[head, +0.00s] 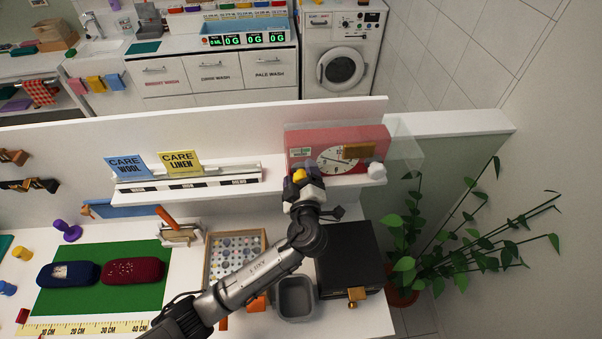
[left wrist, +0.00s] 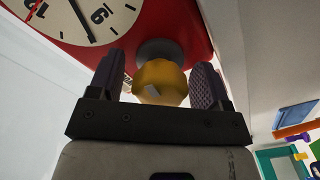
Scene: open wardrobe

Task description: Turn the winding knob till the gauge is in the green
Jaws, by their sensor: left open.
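The red clock box (head: 372,134) stands on the white shelf, with a round white dial (head: 338,160) on its front. A yellow winding knob (head: 299,174) is at its lower left. In the left wrist view the knob (left wrist: 160,82) sits on a grey collar under the red casing (left wrist: 190,18), beside part of the dial (left wrist: 95,18). My left gripper (head: 303,184) is at the knob. Its two fingers (left wrist: 160,74) are open, one on each side; contact is unclear. The gauge reading is too small to tell. My right gripper is not in view.
CARE WOOL (head: 128,166) and CARE LINEN (head: 181,162) cards stand left on the shelf. A white knob-like piece (head: 377,169) is right of the dial. Below are a black box (head: 348,245), a grey bin (head: 296,298) and a bead tray (head: 209,268). A plant (head: 405,240) stands right.

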